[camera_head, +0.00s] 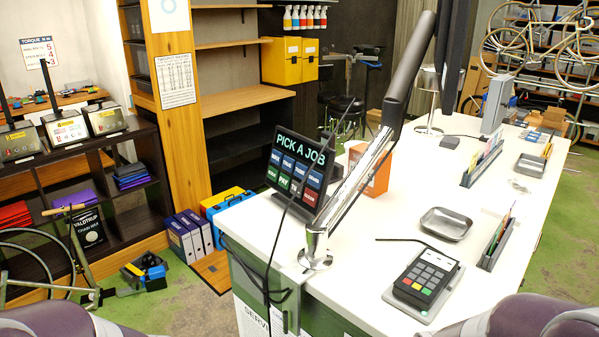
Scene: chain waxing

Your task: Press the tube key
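A dark tilted screen (303,147) headed "PICK A JOB" stands at the left edge of the white counter (365,265). Below the heading are two rows of small coloured keys, mostly blue above, with green and red ones below. Their labels are too small to read surely, so I cannot tell which is the tube key. A silver and black pole rises just right of the screen and partly crosses it. Neither gripper shows; only dark rounded parts of my arms appear at the bottom corners, well short of the screen.
A card terminal (426,279) sits at the counter's front right. A metal dish (446,223), a narrow holder (495,244) and an orange box (369,170) stand on the counter. The pole (318,238) is clamped near its front left edge. Cables hang by the screen.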

